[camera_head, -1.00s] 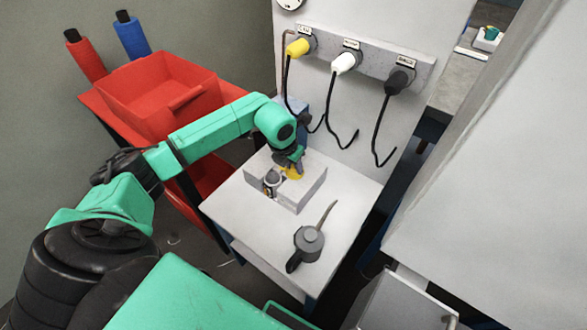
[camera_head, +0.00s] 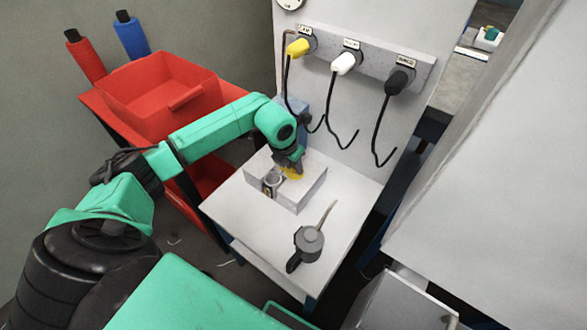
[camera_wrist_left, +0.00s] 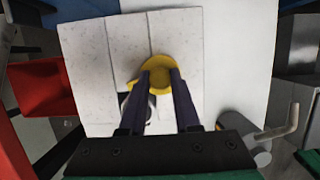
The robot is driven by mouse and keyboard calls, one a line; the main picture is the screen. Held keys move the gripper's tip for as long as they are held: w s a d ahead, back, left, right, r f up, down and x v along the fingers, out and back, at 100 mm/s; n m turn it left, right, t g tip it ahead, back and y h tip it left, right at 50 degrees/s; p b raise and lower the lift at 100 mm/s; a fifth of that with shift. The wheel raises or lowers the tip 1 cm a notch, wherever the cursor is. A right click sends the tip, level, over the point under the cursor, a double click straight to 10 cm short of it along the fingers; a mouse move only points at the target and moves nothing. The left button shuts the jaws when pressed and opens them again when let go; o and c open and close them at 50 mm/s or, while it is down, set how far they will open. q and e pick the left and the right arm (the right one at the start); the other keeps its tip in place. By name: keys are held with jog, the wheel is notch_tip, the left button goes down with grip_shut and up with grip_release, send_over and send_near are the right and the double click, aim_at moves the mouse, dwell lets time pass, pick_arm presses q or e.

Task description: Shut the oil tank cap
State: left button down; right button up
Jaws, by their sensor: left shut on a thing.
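The oil tank is a pale grey box (camera_head: 308,190) on the white table. A yellow cap (camera_head: 293,175) is at its top, toward the back. In the left wrist view the cap (camera_wrist_left: 136,85) is a round yellow disc, partly covered by my fingers. My left gripper (camera_head: 297,167) points down from above and is shut on the cap; its two dark fingers (camera_wrist_left: 161,72) show in the wrist view. Whether the cap is fully seated cannot be told. A small metal cylinder (camera_head: 271,180) stands at the tank's left front side. My right gripper is not in view.
A red bin (camera_head: 150,95) stands at left.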

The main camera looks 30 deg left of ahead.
pick_arm(q)
jog(key=shift+s+f, duration=0.1)
jog(key=shift+s, duration=0.7)
jog(key=shift+s+a+p, duration=0.3)
jog(key=shift+s+p, duration=0.1)
jog(key=shift+s, duration=0.25)
jog(key=shift+s+a, duration=0.6)
jog(key=shift+s, duration=0.3)
jog(key=a, duration=0.3)
jog(key=shift+s+r+b, duration=0.25)
jog(key=shift+s+b, duration=0.05)
jog(key=shift+s, duration=0.05)
jog(key=shift+s+a+r, duration=0.1)
jog(key=shift+a+r, duration=0.1)
jog(key=shift+a, duration=0.05)
jog(key=c, duration=1)
grip_release()
jog(key=o, duration=0.5)
jog(key=shift+w+f, duration=0.1)
jog(key=shift+w, duration=0.1)
jog(key=shift+w+d+f, duration=0.1)
jog(key=shift+w+f, duration=0.05)
jog(key=shift+f, duration=0.1)
jog(key=s+r+p, duration=0.1)
jog(key=s, duration=0.1)
jog(key=s+r+p, duration=0.1)
jog(key=s+p, duration=0.1)
jog(key=s+r+p, duration=0.2)
jog(key=shift+s+a, duration=0.25)
jog(key=shift+a, duration=0.05)
